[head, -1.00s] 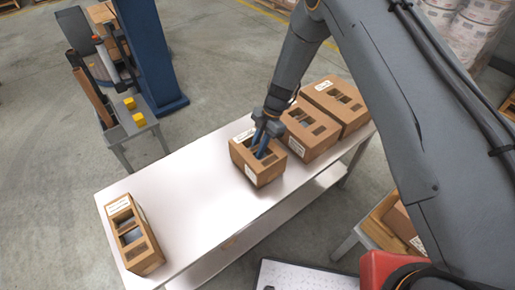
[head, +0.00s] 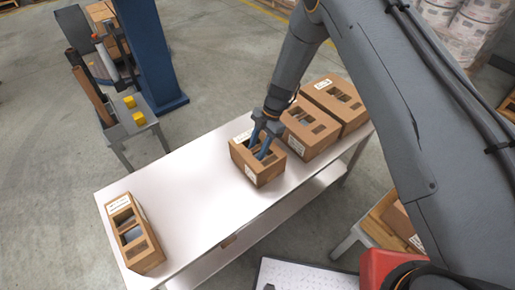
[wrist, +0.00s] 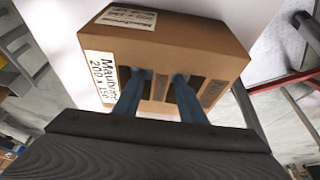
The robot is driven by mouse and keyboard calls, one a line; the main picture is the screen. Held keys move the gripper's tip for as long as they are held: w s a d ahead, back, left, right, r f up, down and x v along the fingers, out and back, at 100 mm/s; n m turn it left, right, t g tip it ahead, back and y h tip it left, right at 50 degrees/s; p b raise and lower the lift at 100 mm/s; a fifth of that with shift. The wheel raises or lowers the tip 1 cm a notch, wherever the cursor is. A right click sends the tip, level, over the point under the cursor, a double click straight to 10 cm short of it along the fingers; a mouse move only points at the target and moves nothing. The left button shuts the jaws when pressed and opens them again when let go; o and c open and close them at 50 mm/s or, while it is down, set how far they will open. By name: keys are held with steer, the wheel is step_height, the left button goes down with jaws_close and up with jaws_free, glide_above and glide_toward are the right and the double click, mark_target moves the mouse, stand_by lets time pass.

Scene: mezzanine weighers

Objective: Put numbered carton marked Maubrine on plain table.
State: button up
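The carton marked Maubrine (wrist: 165,40) is a brown box with slots in its top and white labels. In the head view it (head: 262,174) stands on a pale metal table, near the middle. My gripper (head: 261,153) reaches down into its top from above. In the wrist view the blue fingers (wrist: 160,85) go into two slots, one on each side of a cardboard strip, and appear closed against that strip. The fingertips are hidden inside. The carton looks level, resting on the table. I cannot tell for certain which surface is the plain table.
Two larger cartons (head: 311,133) (head: 338,105) stand close behind on the right. Another slotted carton (head: 133,237) stands at the near-left end of the metal table (head: 180,190). A small stand (head: 137,121) with yellow blocks is at the upper left, beside a blue column (head: 150,55).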

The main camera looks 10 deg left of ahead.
steer(key=b+v, duration=0.3)
steer(key=v, duration=0.8)
steer(key=shift+w+d+r, duration=0.15)
steer(key=shift+d+r, duration=0.1)
steer(key=shift+r, duration=0.25)
steer(key=s+d+r+m+t+h, duration=0.1)
steer(key=s+d+r+m, duration=0.2)
steer(key=d+r+m, duration=0.35)
steer(key=s+d+r+m+t, duration=0.2)
steer(key=s+d+r+m, duration=0.15)
steer(key=d+m, duration=0.6)
steer(key=s+d+r+m+t+h, duration=0.1)
steer(key=s+d+r+m, duration=0.1)
steer(key=s+d+m, duration=0.4)
steer(key=s+d+r+m, duration=0.3)
steer(key=s+d+m, duration=0.2)
steer(key=d, duration=0.3)
steer(key=shift+s+m+t+h, duration=0.4)
steer(key=shift+s, duration=0.35)
steer(key=shift+a, duration=0.1)
